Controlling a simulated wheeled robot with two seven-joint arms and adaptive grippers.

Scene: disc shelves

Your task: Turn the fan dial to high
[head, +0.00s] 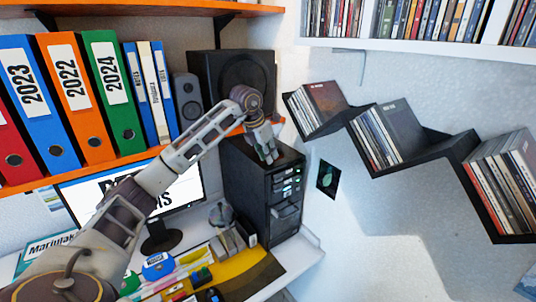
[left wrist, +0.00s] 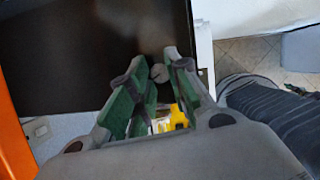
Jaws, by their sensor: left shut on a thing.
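The fan dial (left wrist: 158,73) shows as a small round grey knob between the fingertips in the left wrist view. My left gripper (left wrist: 156,62) is shut on it, with a green-lined finger on each side. In the head view my left gripper (head: 269,157) reaches down onto the top of the black computer tower (head: 262,190). The dial is hidden there by the fingers, and I cannot read its setting. My right gripper is in neither view.
Orange shelves with binders (head: 62,68) are at the upper left. A black zigzag disc shelf (head: 435,145) hangs on the right wall.

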